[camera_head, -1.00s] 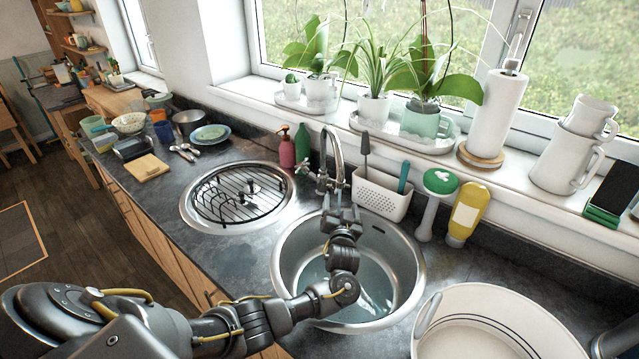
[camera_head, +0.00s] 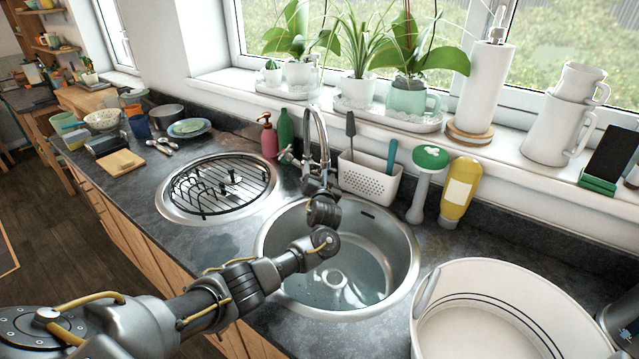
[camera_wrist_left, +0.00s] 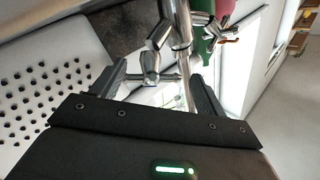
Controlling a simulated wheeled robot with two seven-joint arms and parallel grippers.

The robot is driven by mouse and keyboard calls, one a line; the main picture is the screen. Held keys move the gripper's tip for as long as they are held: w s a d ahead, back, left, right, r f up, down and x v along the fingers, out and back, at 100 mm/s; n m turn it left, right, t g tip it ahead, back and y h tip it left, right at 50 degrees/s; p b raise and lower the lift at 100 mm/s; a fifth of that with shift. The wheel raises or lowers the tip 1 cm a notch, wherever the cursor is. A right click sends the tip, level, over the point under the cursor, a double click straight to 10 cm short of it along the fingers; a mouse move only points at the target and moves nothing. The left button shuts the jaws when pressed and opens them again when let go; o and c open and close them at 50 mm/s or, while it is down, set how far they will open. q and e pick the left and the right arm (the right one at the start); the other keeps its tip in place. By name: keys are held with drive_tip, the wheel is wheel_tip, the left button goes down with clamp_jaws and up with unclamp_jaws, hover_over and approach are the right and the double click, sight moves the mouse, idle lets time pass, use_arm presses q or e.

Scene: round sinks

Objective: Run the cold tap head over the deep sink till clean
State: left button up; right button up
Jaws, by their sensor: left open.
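The chrome tap (camera_head: 318,135) stands behind the deep round sink (camera_head: 392,255), its curved spout rising at the back rim. My left gripper (camera_head: 322,182) reaches over the sink to the tap's lower part. In the left wrist view my left gripper (camera_wrist_left: 160,88) is open, with chrome tap parts between and just beyond its fingers. One tap handle (camera_wrist_left: 150,62) is close to the left finger; the other handle (camera_wrist_left: 228,38), with a red mark, lies beyond to the right. The sink bottom looks wet and shiny; I see no clear stream. My right gripper is not in view.
A white perforated caddy (camera_head: 370,178) stands right of the tap. A red soap bottle (camera_head: 268,140) and green bottle (camera_head: 286,130) stand left. A round sink with a black rack (camera_head: 220,185) is left, and a white basin (camera_head: 500,285) front right.

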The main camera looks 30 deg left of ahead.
use_arm(q)
drive_tip(key=shift+w+a, duration=0.3)
drive_tip(key=shift+w, duration=0.2)
drive_tip(key=shift+r, duration=0.1)
drive_tip(key=shift+c, duration=0.4)
drive_tip(key=c, duration=0.9)
drive_tip(key=shift+s+a+r+m+h+p, duration=0.1)
drive_tip(key=shift+a+r+m+h+p, duration=0.1)
drive_tip(key=shift+m+h+p, duration=0.3)
drive_tip(key=m+h+p, duration=0.2)
drive_tip(key=shift+a+r+m+t, duration=0.2)
drive_tip(key=shift+m+t, duration=0.1)
drive_tip(key=shift+t, duration=0.1)
drive_tip(key=shift+a+m+h+p, duration=0.1)
drive_tip(key=shift+m+h+p, duration=0.8)
drive_tip(key=shift+m+h, duration=0.3)
drive_tip(key=shift+w+a+m+h+p, duration=0.15)
drive_tip(key=shift+m+h+p, duration=0.25)
drive_tip(key=shift+m+h, duration=0.55)
